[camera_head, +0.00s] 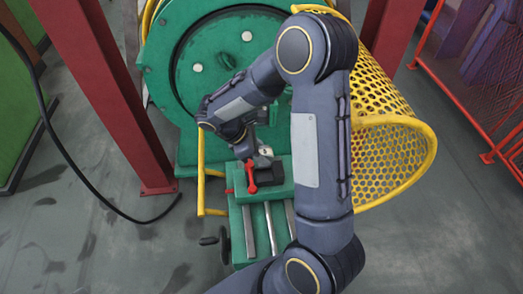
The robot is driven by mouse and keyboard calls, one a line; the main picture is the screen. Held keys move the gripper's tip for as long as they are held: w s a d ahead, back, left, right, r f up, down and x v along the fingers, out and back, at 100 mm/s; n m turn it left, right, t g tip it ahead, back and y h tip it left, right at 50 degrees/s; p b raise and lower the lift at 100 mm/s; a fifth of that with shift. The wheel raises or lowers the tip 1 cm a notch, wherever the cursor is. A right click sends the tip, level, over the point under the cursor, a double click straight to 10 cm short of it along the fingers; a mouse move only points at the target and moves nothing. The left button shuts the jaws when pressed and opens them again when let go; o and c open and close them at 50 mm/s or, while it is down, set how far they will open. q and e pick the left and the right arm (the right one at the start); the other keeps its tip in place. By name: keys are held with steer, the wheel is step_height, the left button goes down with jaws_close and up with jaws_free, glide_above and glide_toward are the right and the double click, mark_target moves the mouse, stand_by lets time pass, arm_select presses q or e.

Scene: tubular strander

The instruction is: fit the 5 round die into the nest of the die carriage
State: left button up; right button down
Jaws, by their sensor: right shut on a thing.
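The die carriage (284,191) is a green block on a green slide base with pale rails, below the middle of the camera_head view. A dark block (269,172) sits on it, with a red lever (251,178) at its left side. My right gripper (259,156) points down just above and behind the dark block. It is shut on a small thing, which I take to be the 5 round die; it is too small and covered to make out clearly. The nest cannot be seen clearly. My left gripper is not in view.
A big green round machine housing (165,68) stands behind the carriage. A yellow perforated guard (385,160) is at the right, behind my right arm. A yellow bar frame (201,180) and red post (118,100) stand left. Open floor lies at the lower left and right.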

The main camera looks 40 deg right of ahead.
steer(key=shift+f+b, duration=1.15)
steer(key=shift+f, duration=0.75)
steer(key=shift+p, duration=0.3)
steer(key=shift+f+b, duration=1.55)
steer(key=shift+f, duration=0.5)
steer(key=shift+r, duration=0.1)
steer(key=shift+r+p, duration=1.55)
steer(key=shift+r, duration=0.15)
stand_by(1.1)
steer(key=shift+f, duration=0.65)
